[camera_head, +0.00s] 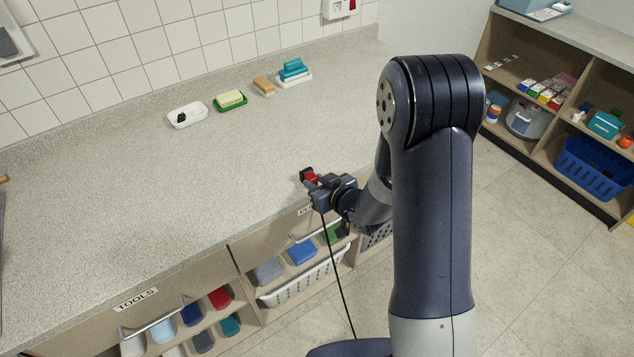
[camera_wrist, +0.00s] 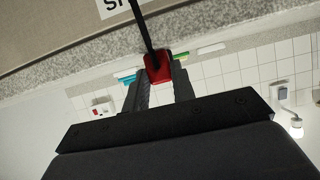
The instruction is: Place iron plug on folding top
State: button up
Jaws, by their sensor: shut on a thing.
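The red iron plug (camera_wrist: 157,67) is between the fingertips of my gripper (camera_wrist: 158,80) in the wrist view, with a black cord (camera_wrist: 143,30) running from it. In the head view my gripper (camera_head: 309,177) is shut on the red plug (camera_head: 311,179) at the front edge of the speckled counter top (camera_head: 200,200). The black cord (camera_head: 340,285) hangs down in front of the shelves. I cannot tell whether the plug touches the counter. The long counter top is the only top near my gripper; no fold or hinge shows on it.
At the back of the counter stand a white dish (camera_head: 188,122), a green dish (camera_head: 231,107), tan sponges (camera_head: 264,87) and teal blocks (camera_head: 293,69). The middle of the counter is clear. Open shelves with bins (camera_head: 305,283) lie below its front edge. A shelf unit (camera_head: 550,125) stands at right.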

jog(key=o, duration=0.9)
jog(key=shift+r, duration=0.1)
